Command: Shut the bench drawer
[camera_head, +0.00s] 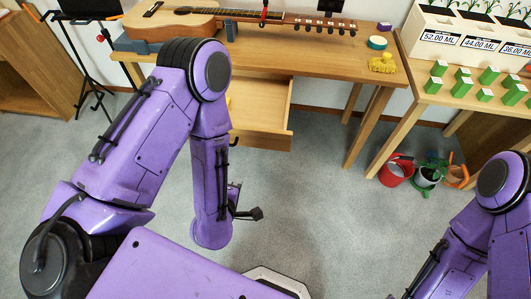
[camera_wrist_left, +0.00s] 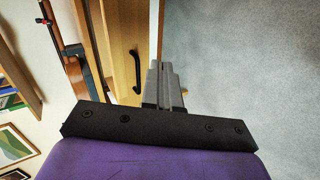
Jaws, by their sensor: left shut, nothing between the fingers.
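The bench drawer (camera_head: 262,105) is pulled out from under the wooden bench (camera_head: 285,55), with its open inside showing in the head view. In the head view my left arm hides part of the drawer. My right gripper is out of view.
A guitar (camera_head: 185,20), a teal tape roll (camera_head: 377,42) and a yellow item (camera_head: 382,63) lie on the bench. A music stand (camera_head: 85,60) stands left. A plant table (camera_head: 440,92) and a red bucket (camera_head: 396,170) are right. The grey floor before the drawer is clear.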

